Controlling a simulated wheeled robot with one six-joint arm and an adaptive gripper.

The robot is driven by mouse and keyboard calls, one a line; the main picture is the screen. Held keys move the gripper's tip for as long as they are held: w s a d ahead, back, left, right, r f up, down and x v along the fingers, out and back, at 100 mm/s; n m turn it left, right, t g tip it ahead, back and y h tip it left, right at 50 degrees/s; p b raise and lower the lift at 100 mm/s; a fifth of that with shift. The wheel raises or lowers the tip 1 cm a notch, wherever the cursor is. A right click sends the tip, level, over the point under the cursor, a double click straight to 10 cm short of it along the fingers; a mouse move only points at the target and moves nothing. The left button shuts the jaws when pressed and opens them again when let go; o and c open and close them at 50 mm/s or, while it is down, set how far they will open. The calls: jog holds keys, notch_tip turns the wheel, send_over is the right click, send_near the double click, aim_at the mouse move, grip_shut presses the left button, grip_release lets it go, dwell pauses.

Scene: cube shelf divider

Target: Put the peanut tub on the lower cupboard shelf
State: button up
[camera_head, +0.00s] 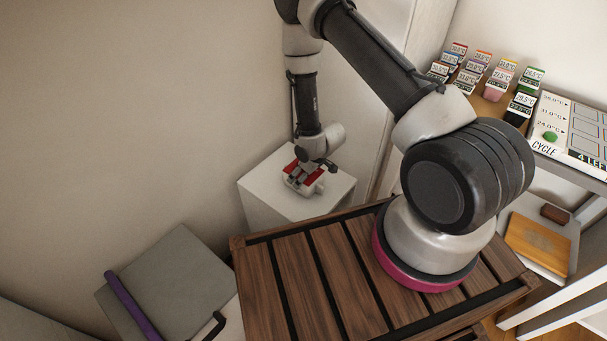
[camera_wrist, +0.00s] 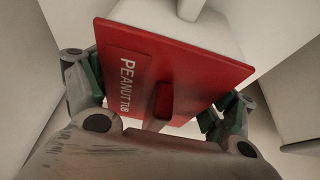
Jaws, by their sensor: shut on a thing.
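The peanut tub (camera_head: 302,188) is white with a red lid. In the wrist view its lid (camera_wrist: 205,68) carries the white words PEANUT TUB and has a dark red raised grip. My gripper (camera_head: 309,172) is shut on the tub, with green-padded fingers at opposite sides of the lid in the wrist view (camera_wrist: 152,98). In the head view the tub is at the top of a low white block (camera_head: 270,192); whether it touches that top cannot be told. I cannot make out the lower cupboard shelf.
A tall white cabinet side (camera_head: 402,30) stands behind my arm. A slatted wooden top (camera_head: 290,275) lies in front. At right, a stand holds labelled tags (camera_head: 500,75) and a CYCLE board (camera_head: 570,130), above a wooden board (camera_head: 537,243). A grey panel (camera_head: 175,280) is at lower left.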

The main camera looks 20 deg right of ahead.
jog(key=shift+f, duration=0.1)
jog(key=o, duration=0.9)
jog(key=shift+o, duration=0.2)
